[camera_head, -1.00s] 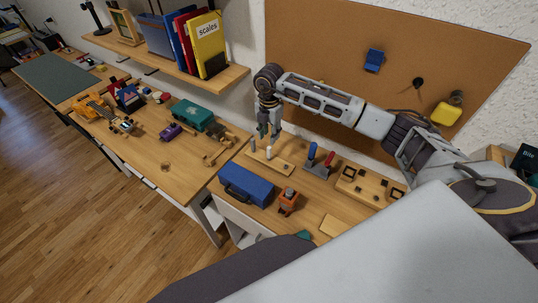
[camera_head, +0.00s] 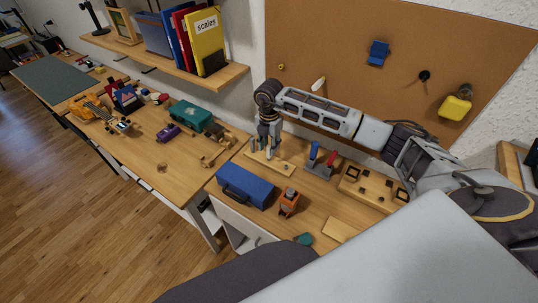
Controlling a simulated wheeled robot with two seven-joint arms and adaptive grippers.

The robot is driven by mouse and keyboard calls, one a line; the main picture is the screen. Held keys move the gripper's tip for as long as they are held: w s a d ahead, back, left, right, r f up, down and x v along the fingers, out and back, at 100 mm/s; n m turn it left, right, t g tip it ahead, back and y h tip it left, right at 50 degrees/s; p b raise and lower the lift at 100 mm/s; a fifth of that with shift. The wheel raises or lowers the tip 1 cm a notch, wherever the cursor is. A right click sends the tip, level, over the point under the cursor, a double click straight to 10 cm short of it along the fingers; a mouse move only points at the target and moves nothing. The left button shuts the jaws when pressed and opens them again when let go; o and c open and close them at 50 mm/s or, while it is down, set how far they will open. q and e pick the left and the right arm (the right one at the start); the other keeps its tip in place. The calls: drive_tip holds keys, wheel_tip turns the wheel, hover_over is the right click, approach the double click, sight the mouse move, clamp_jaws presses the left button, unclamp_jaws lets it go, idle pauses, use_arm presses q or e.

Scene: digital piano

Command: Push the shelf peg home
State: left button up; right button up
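A light wooden board (camera_head: 285,169) with upright pegs lies at the back of the workbench, below the pinboard. A pale peg (camera_head: 270,153) stands near its middle, close to my gripper; how deep it sits is too small to tell. My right gripper (camera_head: 263,146) points down over the left part of the board, close to the pegs. Its fingertips overlap the pegs in this view, so I cannot tell whether they touch or whether the gripper is open or shut. My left gripper is not in view.
A blue toolbox (camera_head: 245,187) and an orange device (camera_head: 289,202) stand in front of the board. A stand with blue and red handles (camera_head: 320,160) and a wooden fixture board (camera_head: 373,187) lie to the right. A shelf (camera_head: 165,62) with binders hangs at upper left.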

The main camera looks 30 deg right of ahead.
sight(269, 147)
idle(0.5)
clamp_jaws()
drive_tip(key=shift+r+p, duration=0.6)
drive_tip(key=shift+r, duration=0.3)
idle(0.7)
drive_tip(key=shift+r+p, duration=1.45)
drive_tip(key=shift+r, duration=1)
drive_tip(key=shift+f, duration=0.1)
